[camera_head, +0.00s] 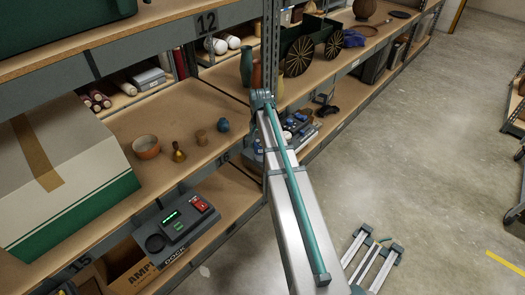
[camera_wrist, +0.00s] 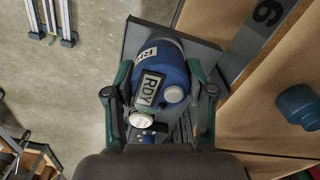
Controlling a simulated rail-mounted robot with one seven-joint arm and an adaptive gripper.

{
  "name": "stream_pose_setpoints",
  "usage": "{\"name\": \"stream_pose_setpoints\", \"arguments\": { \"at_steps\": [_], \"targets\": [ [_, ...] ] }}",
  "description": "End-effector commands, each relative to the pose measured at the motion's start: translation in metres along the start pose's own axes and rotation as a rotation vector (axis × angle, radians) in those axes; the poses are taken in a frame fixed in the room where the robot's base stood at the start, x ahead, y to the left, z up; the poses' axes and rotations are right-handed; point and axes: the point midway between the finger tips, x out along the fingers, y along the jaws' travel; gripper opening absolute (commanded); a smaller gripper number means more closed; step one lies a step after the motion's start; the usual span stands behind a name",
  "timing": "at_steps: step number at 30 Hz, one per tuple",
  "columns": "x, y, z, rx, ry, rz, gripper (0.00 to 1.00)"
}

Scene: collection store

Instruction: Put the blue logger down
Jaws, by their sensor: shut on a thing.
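The blue logger (camera_wrist: 175,72) is a rounded blue body in the wrist view, with pale RDY labels and a round grey knob. My gripper (camera_wrist: 160,72) has a finger on either side of it and is shut on it. A dark grey plate (camera_wrist: 205,52) shows behind the logger; I cannot tell whether they touch. In the head view my arm covers much of this area. Small blue items (camera_head: 288,135) show beside the arm, near the shelf's front edge; I cannot tell which is the held logger.
A blue-teal rounded object (camera_wrist: 300,106) is on the shelf; a brass bell (camera_head: 179,153) and clay bowl (camera_head: 146,147) are nearby. A large box (camera_head: 60,165) fills the left. A shelf post (camera_head: 270,45) stands near my arm. A device with a red switch (camera_head: 178,222) is below.

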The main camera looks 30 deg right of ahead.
Motion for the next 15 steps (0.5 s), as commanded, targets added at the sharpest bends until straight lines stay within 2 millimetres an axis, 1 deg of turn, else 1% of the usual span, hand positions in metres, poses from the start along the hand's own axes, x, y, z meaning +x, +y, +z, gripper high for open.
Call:
{"name": "stream_pose_setpoints", "arguments": {
  "at_steps": [1, 3, 6, 11, 15],
  "targets": [
    [0.007, -0.002, -0.009, 0.001, -0.001, 0.001, 0.11],
    [0.016, -0.002, -0.015, 0.000, -0.001, 0.001, 0.11],
    [0.023, -0.003, -0.021, 0.000, 0.000, 0.000, 0.11],
    [0.029, -0.003, -0.025, 0.000, 0.001, 0.000, 0.11],
    [0.041, -0.004, -0.032, 0.000, -0.001, 0.001, 0.11]
  ]
}}
